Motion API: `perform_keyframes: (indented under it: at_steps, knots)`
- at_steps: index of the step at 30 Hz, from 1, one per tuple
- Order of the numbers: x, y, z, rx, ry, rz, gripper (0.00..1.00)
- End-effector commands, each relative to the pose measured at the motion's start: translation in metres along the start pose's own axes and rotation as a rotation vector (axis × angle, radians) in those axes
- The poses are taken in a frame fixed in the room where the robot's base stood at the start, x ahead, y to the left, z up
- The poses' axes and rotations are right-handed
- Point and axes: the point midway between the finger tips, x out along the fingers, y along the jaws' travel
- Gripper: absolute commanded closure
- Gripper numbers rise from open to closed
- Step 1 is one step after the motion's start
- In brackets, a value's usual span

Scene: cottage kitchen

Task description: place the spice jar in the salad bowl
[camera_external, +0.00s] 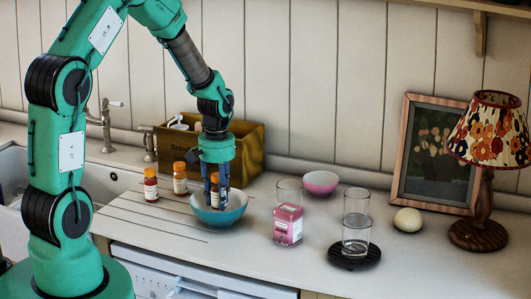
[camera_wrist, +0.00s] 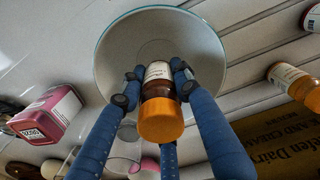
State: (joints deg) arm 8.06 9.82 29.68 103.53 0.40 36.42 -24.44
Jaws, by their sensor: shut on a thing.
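The spice jar (camera_wrist: 158,88) is amber with a white label and an orange cap. My gripper (camera_wrist: 153,82) is shut on it, with blue fingers on both sides. In the external view my gripper (camera_external: 214,186) points down at the teal salad bowl (camera_external: 220,216), with the jar largely hidden by the fingers. In the wrist view the bowl (camera_wrist: 110,62) lies beyond the jar, and the jar lines up with its inside. Whether the jar touches the bowl's bottom cannot be told.
Two similar jars (camera_external: 151,185) (camera_external: 180,178) stand left of the bowl, before a wooden crate (camera_external: 252,148). A pink carton (camera_external: 288,225), a pink bowl (camera_external: 320,182) and a glass (camera_external: 356,222) on a dark coaster (camera_external: 352,259) stand to the right. The front counter is clear.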

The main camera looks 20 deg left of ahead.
Motion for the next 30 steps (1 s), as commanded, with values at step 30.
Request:
perform_keyframes:
  at_steps: [30]
  knots:
    - [0.038,0.000,0.000,0.000,0.000,0.000,1.00]
